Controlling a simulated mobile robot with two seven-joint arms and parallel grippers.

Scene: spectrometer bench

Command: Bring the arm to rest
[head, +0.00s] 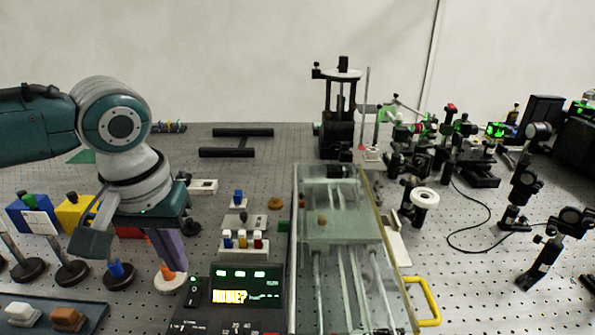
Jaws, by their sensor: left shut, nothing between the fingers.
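My left arm comes in from the left edge, and its wrist bends downward over the left part of the bench. My left gripper (170,251) points down with its fingers shut and nothing held. It hangs in front of a blue block (35,213) and a yellow block (74,212), to their right. Its tips show just above a round white base (170,282) in the picture; I cannot tell whether they touch it. The wrist hides part of the bench behind it. My right gripper is not in view.
A display unit (245,297) stands at front centre, beside a glass-covered rail box (343,240) with a yellow handle (428,303). Dark posts (70,262) stand at left, a tray (50,312) at front left. Optics (455,150) crowd the right. Some perforated bench top lies bare behind.

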